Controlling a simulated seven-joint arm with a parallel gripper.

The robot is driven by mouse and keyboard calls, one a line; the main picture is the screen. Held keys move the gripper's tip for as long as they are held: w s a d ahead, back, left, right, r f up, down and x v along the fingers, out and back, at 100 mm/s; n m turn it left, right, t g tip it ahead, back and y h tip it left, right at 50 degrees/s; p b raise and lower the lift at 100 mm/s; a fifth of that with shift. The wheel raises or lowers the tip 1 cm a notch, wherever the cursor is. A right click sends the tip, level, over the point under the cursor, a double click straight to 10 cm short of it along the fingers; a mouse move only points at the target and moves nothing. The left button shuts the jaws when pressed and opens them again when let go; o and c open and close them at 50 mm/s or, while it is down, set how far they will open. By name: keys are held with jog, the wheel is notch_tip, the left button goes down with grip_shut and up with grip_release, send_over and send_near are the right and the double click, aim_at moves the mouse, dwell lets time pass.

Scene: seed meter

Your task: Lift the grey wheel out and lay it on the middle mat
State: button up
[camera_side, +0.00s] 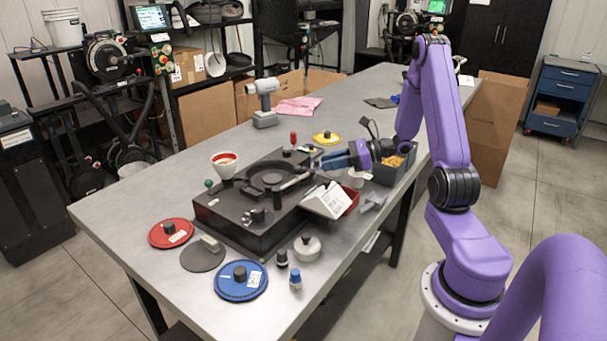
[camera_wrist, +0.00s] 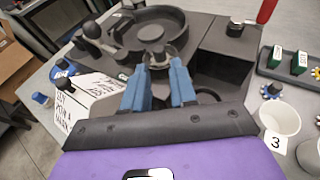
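The black seed meter housing (camera_side: 237,215) stands on the table, with a round well on top; its raised rim (camera_wrist: 178,17) also shows in the wrist view. I cannot clearly make out a separate grey wheel in the well. My gripper (camera_side: 326,161) reaches in from the right over the housing's back right side. In the wrist view its blue fingers (camera_wrist: 162,66) are apart, with a grey hub-like part (camera_wrist: 157,49) just beyond the tips.
The red disc (camera_side: 158,238) and blue disc (camera_side: 229,291) flank the grey one; a yellow disc (camera_side: 318,139) lies behind. A white labelled hopper (camera_side: 326,202) tilts at the housing's right. A white cup (camera_wrist: 279,118) stands near my gripper. A red-rimmed funnel (camera_side: 224,168) rises at the back left.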

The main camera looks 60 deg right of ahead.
aim_at(305, 168)
jog(key=shift+x, duration=2.9)
jog(key=shift+r, duration=0.1)
jog(key=shift+c, duration=0.3)
grip_shut()
